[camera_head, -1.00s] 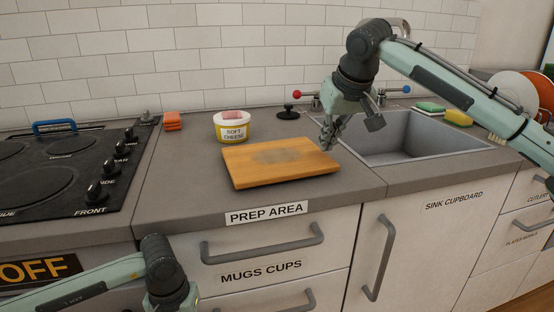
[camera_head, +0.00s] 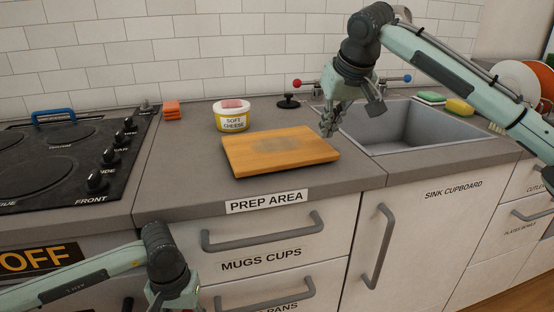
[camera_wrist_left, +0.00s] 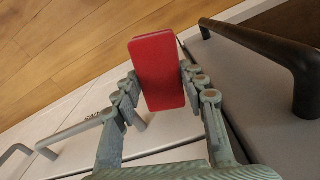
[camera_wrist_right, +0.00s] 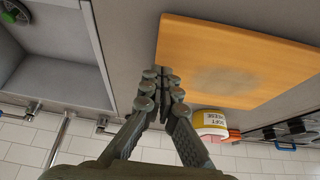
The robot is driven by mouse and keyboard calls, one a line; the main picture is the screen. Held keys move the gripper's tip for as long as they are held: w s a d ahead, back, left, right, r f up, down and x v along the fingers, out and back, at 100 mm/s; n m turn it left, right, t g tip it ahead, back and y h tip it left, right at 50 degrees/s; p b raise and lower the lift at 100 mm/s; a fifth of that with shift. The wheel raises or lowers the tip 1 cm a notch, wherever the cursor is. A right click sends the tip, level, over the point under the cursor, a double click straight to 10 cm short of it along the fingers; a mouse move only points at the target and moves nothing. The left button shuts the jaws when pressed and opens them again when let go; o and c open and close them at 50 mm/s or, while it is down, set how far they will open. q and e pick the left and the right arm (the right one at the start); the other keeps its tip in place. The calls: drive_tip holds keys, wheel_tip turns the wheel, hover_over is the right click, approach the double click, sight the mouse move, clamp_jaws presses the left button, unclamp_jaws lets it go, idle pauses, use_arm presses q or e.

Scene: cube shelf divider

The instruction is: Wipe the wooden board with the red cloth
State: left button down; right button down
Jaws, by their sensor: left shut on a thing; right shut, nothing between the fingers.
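The wooden board (camera_head: 250,162) lies on the counter's prep area with a grey smudge (camera_head: 275,152) near its middle. It also shows in the right wrist view (camera_wrist_right: 190,45). My left gripper (camera_wrist_left: 158,85) is shut on the red cloth (camera_wrist_left: 160,60), a flat red block shape, in front of the cupboards and below the counter top. In the head view the left fingers and the cloth are out of frame, below the left wrist. My right gripper (camera_head: 328,128) is shut and empty, beside the board's right edge and above the counter; its closed fingertips (camera_wrist_right: 162,85) show in the right wrist view.
A soft cheese tub (camera_head: 232,118) with a pinkish thing on its lid stands behind the board. Orange blocks (camera_head: 171,110) are stacked farther left, by the stove (camera_head: 60,165). The sink (camera_head: 420,130) is at right, with sponges (camera_head: 459,106) behind it. Drawer handles (camera_head: 262,236) stick out in front.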

drive_tip(key=shift+r, duration=2.2)
